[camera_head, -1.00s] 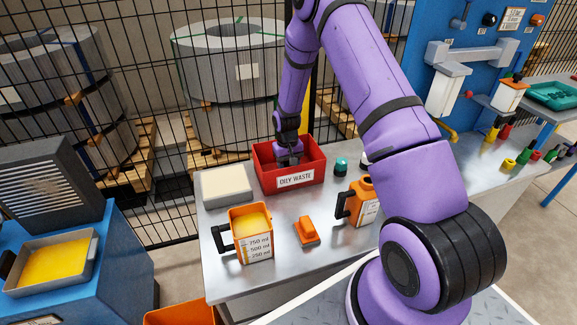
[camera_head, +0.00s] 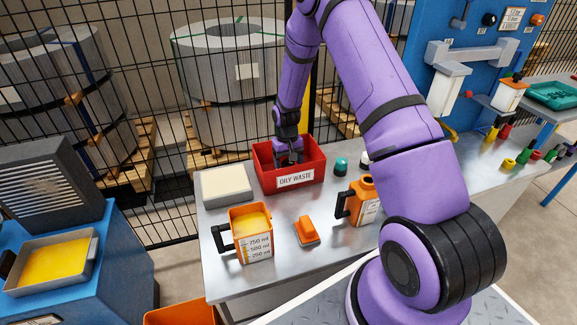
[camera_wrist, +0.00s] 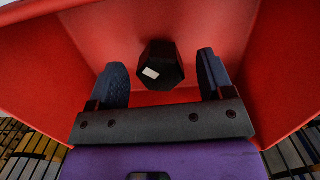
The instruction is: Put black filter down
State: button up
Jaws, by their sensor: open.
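The black filter (camera_wrist: 160,66) shows in the wrist view, a dark many-sided piece with a small white patch. It is inside the red bin marked OILY WASTE (camera_head: 296,180), whose red walls (camera_wrist: 45,75) fill the wrist view. My gripper (camera_wrist: 160,75) is open, with one dark finger on each side of the filter and gaps between fingers and filter. In the head view my gripper (camera_head: 289,158) reaches down into the bin, and the filter cannot be made out there. I cannot tell whether the filter rests fully on the bin floor.
On the metal bench stand an orange measuring jug (camera_head: 250,235) with yellow liquid, an orange block (camera_head: 306,231), an orange can (camera_head: 362,200), a pale tray (camera_head: 228,186) and a teal-topped piece (camera_head: 341,166). A wire fence (camera_head: 150,130) runs behind. Bare bench lies at the front.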

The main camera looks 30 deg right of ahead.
notch_tip(320, 180, up, 10)
notch_tip(320, 180, up, 14)
jog(key=t, duration=0.1)
send_over(287, 161)
jog(key=s+a, duration=0.2)
jog(key=s, duration=0.2)
jog(key=s+a+r+t, duration=0.2)
jog(key=s+a+r, duration=0.1)
jog(key=s+r, duration=0.8)
jog(key=s+a+r+n+t, duration=0.1)
jog(key=s+r, duration=0.4)
jog(key=s, duration=0.5)
jog(key=s+a+r+t, duration=0.2)
jog(key=s+r, duration=0.2)
jog(key=s, duration=0.7)
jog(key=shift+a+r+n, duration=0.4)
